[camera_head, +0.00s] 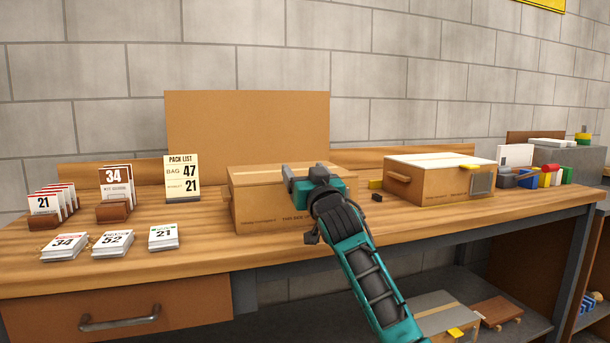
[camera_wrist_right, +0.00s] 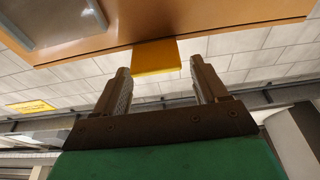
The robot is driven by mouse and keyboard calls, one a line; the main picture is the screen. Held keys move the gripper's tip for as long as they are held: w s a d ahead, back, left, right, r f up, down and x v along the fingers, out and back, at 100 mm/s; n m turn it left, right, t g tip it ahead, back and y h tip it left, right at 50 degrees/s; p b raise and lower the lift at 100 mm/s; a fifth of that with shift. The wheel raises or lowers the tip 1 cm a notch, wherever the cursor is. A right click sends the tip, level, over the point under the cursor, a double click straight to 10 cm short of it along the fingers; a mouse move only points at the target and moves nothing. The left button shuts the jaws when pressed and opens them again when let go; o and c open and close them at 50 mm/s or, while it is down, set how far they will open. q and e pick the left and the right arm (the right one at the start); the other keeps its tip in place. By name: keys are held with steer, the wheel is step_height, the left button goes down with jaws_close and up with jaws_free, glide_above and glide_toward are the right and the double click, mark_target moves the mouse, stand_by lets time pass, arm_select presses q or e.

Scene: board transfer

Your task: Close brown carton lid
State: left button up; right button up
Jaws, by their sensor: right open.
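A brown carton (camera_head: 265,205) stands on the bench at the centre, its top looking flat from here. My right gripper (camera_head: 305,176) is in front of its upper right part and hides some of the lid edge and front. It is open. In the right wrist view, a yellow tab (camera_wrist_right: 157,56) on a brown edge lies ahead of the open fingers (camera_wrist_right: 163,85), with nothing visibly clamped. A second brown carton (camera_head: 425,187) stands to the right with its top down, a yellow tab and a grey panel on its front. My left gripper is not in view.
A large brown panel (camera_head: 248,122) stands upright behind the centre carton. Card stacks (camera_head: 110,240), card holders (camera_head: 113,210) and a pack list sign (camera_head: 182,178) are at left. A yellow block (camera_head: 375,184) and a small black piece (camera_head: 377,198) lie between the cartons.

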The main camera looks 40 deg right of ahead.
arm_select(q)
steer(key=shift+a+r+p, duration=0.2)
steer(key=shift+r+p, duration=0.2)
steer(key=shift+p, duration=0.4)
arm_select(e)
steer(key=v, duration=1.3)
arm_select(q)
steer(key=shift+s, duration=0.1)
